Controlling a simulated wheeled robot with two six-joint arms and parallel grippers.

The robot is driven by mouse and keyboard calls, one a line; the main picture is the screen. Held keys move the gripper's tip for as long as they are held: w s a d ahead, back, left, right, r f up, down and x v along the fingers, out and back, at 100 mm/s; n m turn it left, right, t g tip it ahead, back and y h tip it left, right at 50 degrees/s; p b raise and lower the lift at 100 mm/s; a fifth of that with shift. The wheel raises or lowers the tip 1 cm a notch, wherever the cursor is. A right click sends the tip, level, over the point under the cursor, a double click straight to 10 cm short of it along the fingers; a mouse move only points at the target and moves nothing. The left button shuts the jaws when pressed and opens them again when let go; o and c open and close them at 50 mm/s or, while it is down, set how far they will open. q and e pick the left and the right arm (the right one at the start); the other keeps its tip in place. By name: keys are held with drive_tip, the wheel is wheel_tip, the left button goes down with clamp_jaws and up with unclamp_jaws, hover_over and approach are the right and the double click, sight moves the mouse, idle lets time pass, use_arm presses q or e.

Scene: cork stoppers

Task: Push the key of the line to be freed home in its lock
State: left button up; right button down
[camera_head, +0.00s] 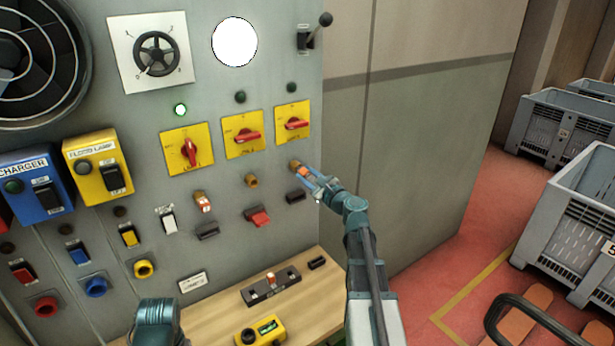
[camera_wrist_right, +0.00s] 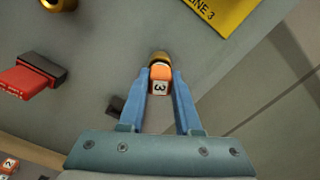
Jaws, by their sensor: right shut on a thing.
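My right gripper (camera_head: 312,180) is shut on an orange key (camera_wrist_right: 160,74) with a white face marked 3. Its blue fingers (camera_wrist_right: 160,92) lie on both sides of the key in the right wrist view. The key's far end meets the brass lock (camera_wrist_right: 159,58) below the yellow LINE 3 plate (camera_wrist_right: 222,12); how deep it sits I cannot tell. In the head view this lock (camera_head: 294,164) is under the rightmost red switch (camera_head: 295,124), whose handle lies roughly level. The middle brass lock (camera_head: 251,181) is empty. The left lock holds an orange-and-white key (camera_head: 204,204). My left gripper is out of view.
A red plug (camera_head: 258,217) sticks out below the middle lock. A black rack (camera_head: 271,287) with an orange key and a yellow device (camera_head: 260,331) stand on the wooden bench (camera_head: 212,310). A green lamp (camera_head: 180,110) glows above the left switch. Grey crates (camera_head: 570,210) stand right.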

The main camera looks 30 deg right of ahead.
drive_tip(key=shift+w, duration=0.5)
drive_tip(key=c, duration=0.5)
unclamp_jaws()
drive_tip(key=s, duration=0.9)
drive_tip(key=s+d, duration=0.1)
drive_tip(key=s, duration=0.3)
drive_tip(key=shift+s, duration=0.4)
